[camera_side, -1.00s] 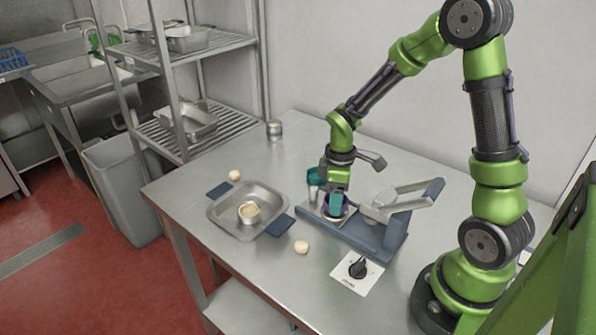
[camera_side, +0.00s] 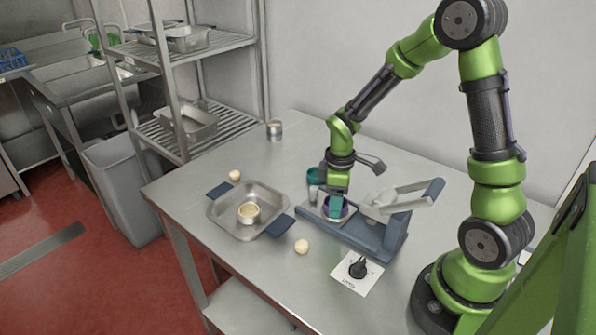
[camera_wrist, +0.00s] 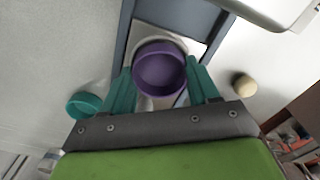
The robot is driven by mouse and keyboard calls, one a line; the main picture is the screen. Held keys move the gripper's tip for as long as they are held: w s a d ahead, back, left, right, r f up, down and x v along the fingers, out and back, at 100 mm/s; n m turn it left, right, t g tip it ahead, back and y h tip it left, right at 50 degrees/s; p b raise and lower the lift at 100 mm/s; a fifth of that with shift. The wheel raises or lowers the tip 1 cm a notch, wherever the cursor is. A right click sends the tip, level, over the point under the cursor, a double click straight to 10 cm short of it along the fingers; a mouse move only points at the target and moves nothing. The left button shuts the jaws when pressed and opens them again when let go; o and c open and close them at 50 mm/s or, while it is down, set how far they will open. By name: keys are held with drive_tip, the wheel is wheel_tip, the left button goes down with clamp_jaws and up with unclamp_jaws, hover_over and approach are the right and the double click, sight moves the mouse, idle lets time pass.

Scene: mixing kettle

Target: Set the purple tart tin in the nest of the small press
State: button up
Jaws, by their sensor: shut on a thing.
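The purple tart tin (camera_wrist: 160,70) is round and open-topped. It sits between the two teal fingers of my gripper (camera_wrist: 162,88), which are shut on its wall. In the side view, the tin (camera_side: 348,211) is at the pale square plate of the small press (camera_side: 378,232), with my gripper (camera_side: 336,206) over it. The tin looks upright and over the nest. The nest is hidden under the tin, and I cannot tell whether the tin touches it. The press has a blue-grey base and its pale lever arm is raised to the right.
A teal cup (camera_side: 314,176) stands just behind my gripper.

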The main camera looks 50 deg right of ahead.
drive_tip(key=shift+f, duration=0.2)
drive_tip(key=o, duration=1.2)
drive_tip(key=shift+r, duration=3.55)
